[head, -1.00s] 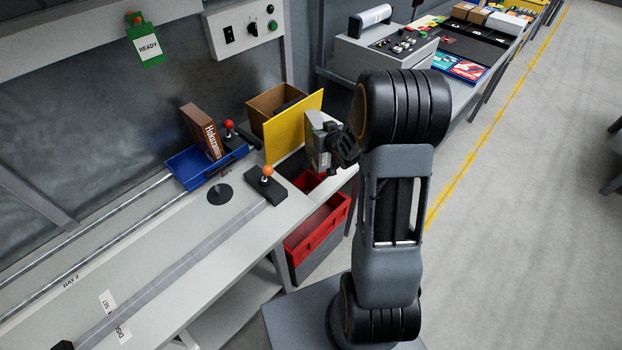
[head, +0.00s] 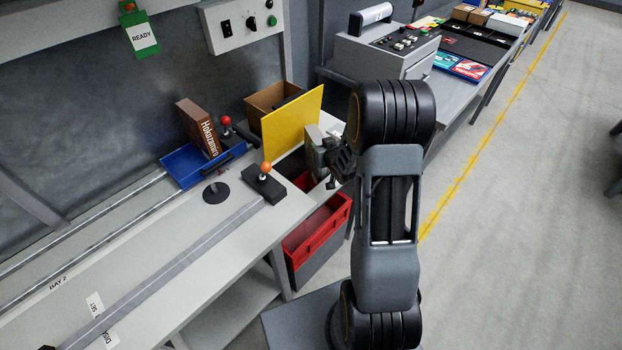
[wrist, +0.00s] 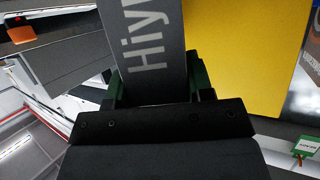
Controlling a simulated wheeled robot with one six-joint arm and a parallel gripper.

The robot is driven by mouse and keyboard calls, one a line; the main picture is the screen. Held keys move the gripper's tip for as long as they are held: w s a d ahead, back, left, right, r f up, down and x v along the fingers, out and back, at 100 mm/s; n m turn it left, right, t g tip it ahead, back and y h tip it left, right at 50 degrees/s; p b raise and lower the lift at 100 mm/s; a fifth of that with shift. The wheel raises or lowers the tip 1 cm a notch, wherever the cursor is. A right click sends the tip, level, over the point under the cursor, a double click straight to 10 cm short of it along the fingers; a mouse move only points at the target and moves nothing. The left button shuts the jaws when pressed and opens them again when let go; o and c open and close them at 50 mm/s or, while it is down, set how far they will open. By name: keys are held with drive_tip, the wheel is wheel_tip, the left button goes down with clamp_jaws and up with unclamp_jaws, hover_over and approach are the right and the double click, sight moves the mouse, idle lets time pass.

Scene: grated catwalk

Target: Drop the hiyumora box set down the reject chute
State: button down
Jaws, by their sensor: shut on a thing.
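The hiyumora box set (head: 315,150) is a grey box, partly hidden behind my gripper in the head view. In the wrist view its grey face (wrist: 150,45) shows the letters "Hiy". My gripper (head: 342,162) is shut on it. In the wrist view the fingers (wrist: 155,88) stand on both sides of the box. The box is held up beside the yellow panel (head: 290,128), above and behind the red open bin (head: 318,238). No sign marking the reject chute is readable, so I cannot tell if the red bin is its mouth.
A blue tray (head: 178,163) holds a brown box (head: 198,122) on the bench. Levers with a red knob (head: 225,121) and an orange knob (head: 265,168) stand near it. A cardboard carton (head: 268,98) sits behind the yellow panel.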

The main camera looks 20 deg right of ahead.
drive_tip(key=shift+f, duration=0.15)
drive_tip(key=shift+c, duration=2.2)
unclamp_jaws()
drive_tip(key=shift+f, duration=0.1)
drive_tip(key=shift+s, duration=0.1)
drive_tip(key=p+v, duration=0.7)
drive_tip(key=v, duration=0.4)
drive_tip(key=shift+r, duration=0.5)
drive_tip(key=s+p, duration=0.2)
drive_tip(key=p, duration=0.5)
drive_tip(key=shift+s+r+p, duration=0.1)
drive_tip(key=shift+s+p, duration=0.05)
drive_tip(key=shift+p, duration=0.2)
drive_tip(key=shift+s, duration=0.1)
